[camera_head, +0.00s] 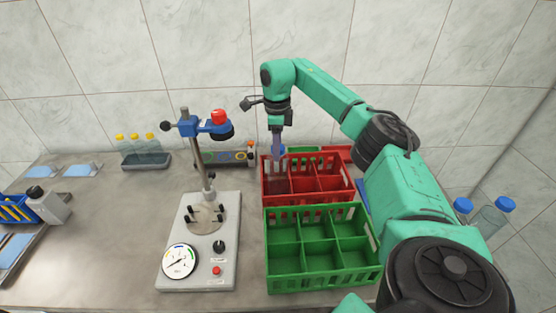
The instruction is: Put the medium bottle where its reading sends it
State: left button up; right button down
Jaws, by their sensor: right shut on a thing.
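My right gripper (277,143) reaches down from above at the back left of the red crate (308,199). It is shut on the medium bottle (277,169), a clear one whose lower part shows dimly in the crate's left side. The fingers and crate wall hide much of it, and I cannot tell if it touches the crate floor. The green crate (322,281) stands in front of the red one, with its compartments empty. My left gripper is out of view.
A grey rack (146,161) of yellow-capped bottles stands at the back left. Blue-capped bottles (493,218) are at the far right, beyond my arm. A blue bin and grey device (48,205) are at the left edge. Bare table lies left of the stand.

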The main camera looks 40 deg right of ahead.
notch_tip(320, 180, down, 6)
jog(key=shift+a+p, duration=0.1)
jog(key=shift+p, duration=0.45)
jog(key=shift+c, duration=1.5)
grip_release()
jog(key=shift+s, duration=0.1)
jog(key=shift+r, duration=0.1)
jog(key=b, duration=0.3)
send_near(277, 163)
jog(key=shift+w+d+f, duration=0.2)
jog(key=shift+w+d, duration=0.15)
jog(key=shift+w, duration=0.15)
jog(key=shift+w+d+f, duration=0.2)
jog(key=shift+w+d, duration=0.15)
jog(key=shift+w, duration=0.15)
jog(key=shift+r, duration=0.45)
